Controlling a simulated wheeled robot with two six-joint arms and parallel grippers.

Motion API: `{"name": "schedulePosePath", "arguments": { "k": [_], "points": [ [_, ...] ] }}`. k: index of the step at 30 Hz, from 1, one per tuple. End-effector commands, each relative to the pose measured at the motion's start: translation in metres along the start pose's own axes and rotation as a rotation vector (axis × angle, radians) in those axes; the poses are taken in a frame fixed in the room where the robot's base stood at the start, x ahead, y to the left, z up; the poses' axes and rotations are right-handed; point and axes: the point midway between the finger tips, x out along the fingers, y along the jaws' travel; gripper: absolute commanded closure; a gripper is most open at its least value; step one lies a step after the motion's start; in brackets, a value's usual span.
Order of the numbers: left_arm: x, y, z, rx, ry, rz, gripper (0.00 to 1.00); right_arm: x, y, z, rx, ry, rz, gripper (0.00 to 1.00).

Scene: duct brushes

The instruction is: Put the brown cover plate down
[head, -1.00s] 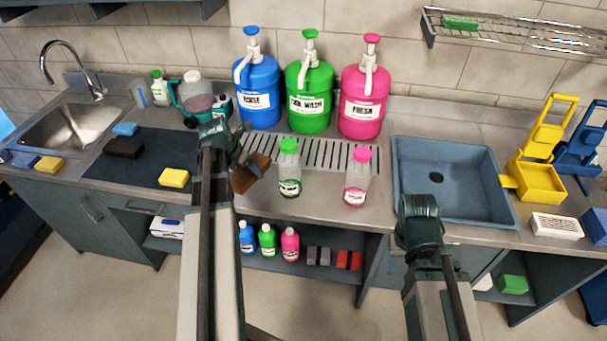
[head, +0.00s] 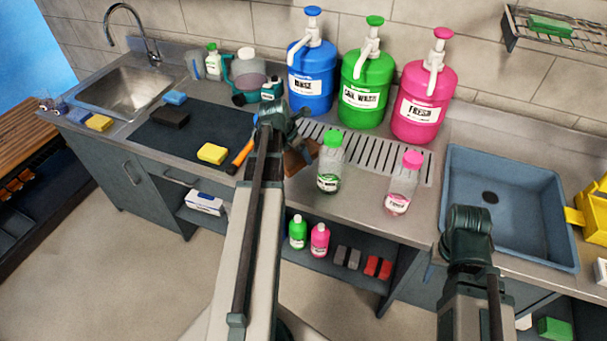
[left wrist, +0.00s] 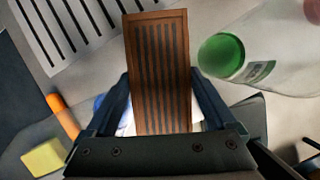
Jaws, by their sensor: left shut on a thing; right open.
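The brown cover plate (head: 297,161) is a slatted rectangle, partly hidden behind my left gripper in the head view. In the left wrist view the plate (left wrist: 160,70) stands out lengthwise between the fingers. My left gripper (head: 303,133) is shut on it, over the counter left of the green-capped bottle (head: 329,172). I cannot tell whether the plate touches the counter.
A slotted drain grate (head: 375,152) lies behind the bottles. A pink-capped bottle (head: 402,185) stands further right. A dark mat (head: 200,130) with a yellow sponge (head: 212,153) and an orange handle (head: 243,154) lie to the left. The blue basin (head: 555,235) is at right.

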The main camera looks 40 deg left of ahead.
Motion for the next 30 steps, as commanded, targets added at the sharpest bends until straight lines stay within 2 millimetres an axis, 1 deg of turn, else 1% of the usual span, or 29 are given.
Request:
{"name": "schedulePosePath", "arguments": {
  "k": [1, 3, 5, 11, 14, 21, 30],
  "points": [
    [0.015, 0.000, -0.006, 0.000, 0.000, 0.000, 0.77, 0.017, -0.002, -0.001, 0.000, 0.000, 0.000, 0.50],
    [0.022, 0.000, -0.009, 0.000, 0.000, 0.000, 0.77, 0.024, -0.002, -0.001, 0.000, 0.000, 0.000, 0.50],
    [0.025, 0.000, -0.010, 0.000, 0.000, 0.000, 0.77, 0.027, -0.003, -0.002, 0.000, 0.000, 0.000, 0.50],
    [0.025, 0.000, -0.010, 0.000, 0.000, 0.000, 0.77, 0.027, -0.003, -0.002, 0.000, 0.000, 0.000, 0.50],
    [0.032, 0.000, -0.013, 0.000, 0.000, 0.000, 0.77, 0.035, -0.003, -0.002, 0.000, 0.000, 0.000, 0.50],
    [0.059, 0.000, -0.024, 0.000, 0.000, 0.000, 0.77, 0.063, -0.006, -0.004, 0.000, 0.000, 0.000, 0.50],
    [0.058, 0.000, -0.024, 0.000, 0.000, 0.000, 0.77, 0.062, -0.006, -0.004, 0.000, 0.000, 0.000, 0.50]
  ]
}}
